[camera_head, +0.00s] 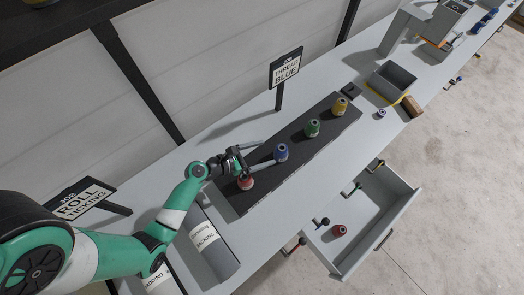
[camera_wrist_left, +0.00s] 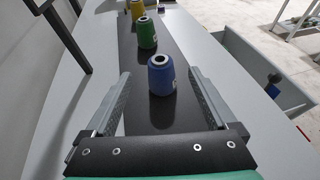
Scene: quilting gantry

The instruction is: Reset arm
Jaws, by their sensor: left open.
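My left gripper (camera_head: 268,152) reaches in from the left over the dark strip (camera_head: 325,140) on the bench. Its fingers are wide apart with nothing gripped. A green spool (camera_head: 312,128) and a yellow spool (camera_head: 339,107) stand farther along the strip. My right gripper is not in view.
A "THREAD BLUE" sign (camera_head: 286,68) and a "ROLL TICKING" sign (camera_head: 83,200) stand on the bench. Labelled rolls (camera_head: 207,238) lie at the near end. An open drawer (camera_head: 397,216) juts out at right with another red spool (camera_head: 339,230) inside. A grey bin (camera_head: 391,80) sits farther along.

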